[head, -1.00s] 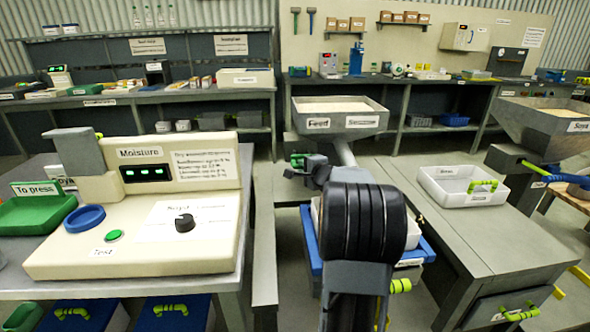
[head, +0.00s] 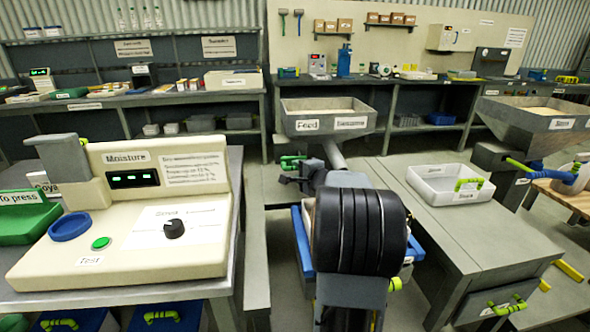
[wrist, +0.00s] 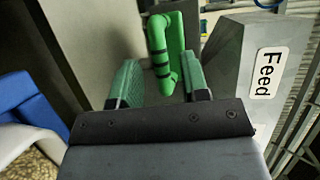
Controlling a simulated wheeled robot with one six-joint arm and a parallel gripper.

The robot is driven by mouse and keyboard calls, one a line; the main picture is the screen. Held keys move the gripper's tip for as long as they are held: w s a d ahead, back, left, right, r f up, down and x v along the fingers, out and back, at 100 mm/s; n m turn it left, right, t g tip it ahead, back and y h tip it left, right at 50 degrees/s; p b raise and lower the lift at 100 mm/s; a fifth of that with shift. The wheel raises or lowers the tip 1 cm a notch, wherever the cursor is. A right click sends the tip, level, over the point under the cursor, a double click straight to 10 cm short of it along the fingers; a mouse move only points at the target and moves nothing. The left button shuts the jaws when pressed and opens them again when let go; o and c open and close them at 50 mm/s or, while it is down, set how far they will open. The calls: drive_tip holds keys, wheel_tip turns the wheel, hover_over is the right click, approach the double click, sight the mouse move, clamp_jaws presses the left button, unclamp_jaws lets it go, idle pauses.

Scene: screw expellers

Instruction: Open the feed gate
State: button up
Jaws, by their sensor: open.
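The feed hopper (head: 300,108) is a grey open-topped bin of pale grain with a "Feed" label, at the middle of the head view. Its grey sloped wall and label (wrist: 262,85) fill the right of the wrist view. A green bent handle (wrist: 165,50) with dark bands stands just beyond my fingers in the wrist view; it looks like the gate's handle. My gripper (wrist: 160,84) is open, with the handle's lower end in line with the gap between its green-padded fingers. I cannot tell whether it touches. In the head view my arm hides much of this area.
A moisture tester (head: 130,240) stands on the left bench. A grey table (head: 470,240) with a white tray (head: 440,196) is at right, by a second hopper (head: 500,118). A blue bin (wrist: 25,105) lies left in the wrist view, also partly behind my arm.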

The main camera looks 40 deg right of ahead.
drive_tip(key=v, duration=1)
drive_tip(key=shift+s+p, duration=0.35)
drive_tip(key=shift+p, duration=0.05)
drive_tip(key=shift+r, duration=0.1)
drive_tip(key=a+r+n+g+y+p, duration=0.4)
drive_tip(key=a+n+p, duration=0.25)
drive_tip(key=a, duration=0.55)
drive_tip(key=a+r+n+g+y+p, duration=0.3)
drive_tip(key=a+r+n+p, duration=0.2)
drive_tip(key=a+p, duration=0.5)
drive_tip(key=s+a+r+n+g+h+p, duration=0.4)
drive_tip(key=s+a+r+n+g+p, duration=0.1)
drive_tip(key=s+a+r+n+p, duration=0.2)
drive_tip(key=s+a+n+p, duration=0.1)
drive_tip(key=s+n+p, duration=0.1)
drive_tip(key=s+p, duration=0.1)
drive_tip(key=shift+s+a+r+h, duration=0.15)
drive_tip(key=shift+s+r+h, duration=0.1)
drive_tip(key=shift+s+h, duration=0.15)
